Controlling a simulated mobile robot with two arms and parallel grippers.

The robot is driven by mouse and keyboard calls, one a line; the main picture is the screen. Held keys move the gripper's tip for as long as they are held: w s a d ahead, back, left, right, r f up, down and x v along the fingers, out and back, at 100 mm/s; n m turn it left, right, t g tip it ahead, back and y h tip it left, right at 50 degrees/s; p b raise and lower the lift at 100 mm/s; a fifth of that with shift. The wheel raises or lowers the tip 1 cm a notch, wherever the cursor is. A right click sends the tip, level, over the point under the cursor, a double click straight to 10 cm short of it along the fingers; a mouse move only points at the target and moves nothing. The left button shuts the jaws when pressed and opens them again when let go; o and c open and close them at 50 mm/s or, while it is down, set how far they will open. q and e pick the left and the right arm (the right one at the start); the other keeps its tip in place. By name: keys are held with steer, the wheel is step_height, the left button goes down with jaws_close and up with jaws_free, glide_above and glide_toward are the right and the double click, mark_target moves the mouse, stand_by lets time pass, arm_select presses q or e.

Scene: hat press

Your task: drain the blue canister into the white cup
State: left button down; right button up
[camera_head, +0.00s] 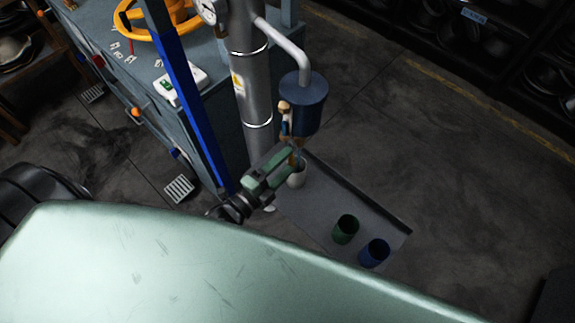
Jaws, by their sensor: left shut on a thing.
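The blue canister (304,103) hangs at the end of a bent grey pipe, above the dark tray. A small brass-coloured tap fitting (284,112) shows at its left side, and more brass parts hang below it. The white cup (296,180) stands upright on the tray under the canister's outlet. My left gripper (290,159), with green fingers, reaches in from the lower left just above the cup. It is shut on a small brass-coloured tap handle under the canister; the fingers partly hide it. The inside of the cup is hard to see. My right gripper is out of view.
A green cup (345,229) and a blue cup (374,253) stand on the tray (318,222), towards its lower right. A thick metal column (250,85) and a blue post (186,90) rise on the left. Open floor lies right of the tray.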

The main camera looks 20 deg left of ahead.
arm_select(q)
steer(key=shift+a+f+m, duration=0.3)
steer(key=shift+f+m, duration=0.2)
steer(key=shift+m, duration=0.4)
steer(key=shift+c, duration=2.4)
jaws_free()
steer(key=shift+w+r, duration=0.15)
steer(key=b+v, duration=0.2)
steer(key=v, duration=0.5)
steer(key=shift+s+a, duration=0.15)
steer(key=shift+s, duration=0.2)
steer(key=shift+r, duration=0.1)
